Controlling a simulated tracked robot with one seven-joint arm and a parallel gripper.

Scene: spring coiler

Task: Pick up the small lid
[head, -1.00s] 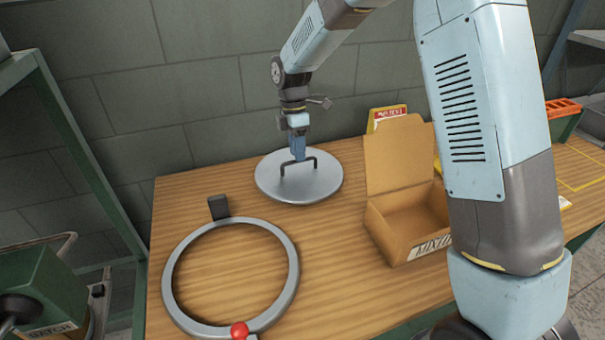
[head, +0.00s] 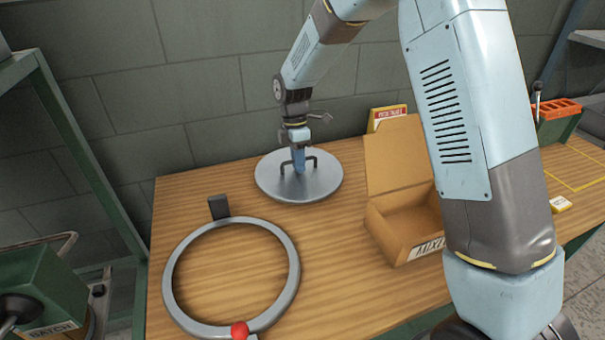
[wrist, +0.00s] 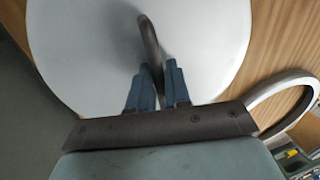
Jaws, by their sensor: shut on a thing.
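The small lid (head: 318,186) is a round grey metal disc with a dark bar handle, lying on the wooden table near the back wall. It also fills much of the wrist view (wrist: 75,45). My gripper (head: 299,170) points down at the middle of the lid and is shut on its handle (wrist: 150,40). In the wrist view the two blue fingers (wrist: 156,82) stand on either side of the dark handle bar. The lid looks flat on the table; I see no clear gap under it.
A grey ring (head: 290,265) with a black block and a red knob lies at the table's front left. An open cardboard box (head: 388,238) stands right of the lid. My arm crosses the right side. Bare wood (head: 335,245) lies between ring and box.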

